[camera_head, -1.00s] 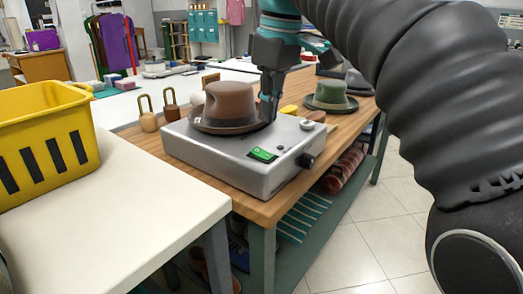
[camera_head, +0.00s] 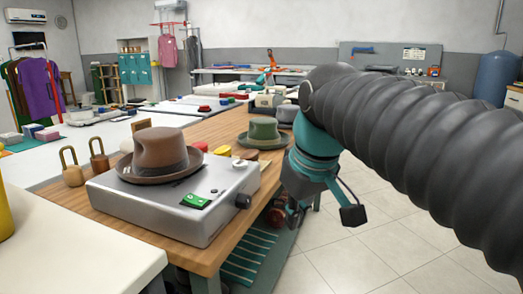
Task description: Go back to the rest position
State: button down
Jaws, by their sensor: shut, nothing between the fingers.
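My gripper (camera_head: 297,215) hangs at the end of my arm, to the right of the wooden table (camera_head: 112,222) and past its edge. It is shut and holds nothing. Its fingers are small and dark in this view. The brown hat (camera_head: 162,150) sits upright on the grey machine (camera_head: 150,205), apart from my gripper. The machine has a green display (camera_head: 195,201) and a dark knob (camera_head: 243,201).
A white table (camera_head: 60,262) is at front left. Tiled floor (camera_head: 350,255) at right is clear.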

jog(key=s+d+f+m+t, duration=0.1)
jog(key=s+d+f+m, duration=0.2)
jog(key=s+d+f, duration=0.2)
jog(key=s+d+f+m+t+h, duration=0.1)
jog(key=s+d+f+m, duration=0.2)
jog(key=f, duration=0.8)
jog(key=shift+s+d+f, duration=0.15)
jog(key=shift+s+d, duration=1)
jog(key=shift+s, duration=0.05)
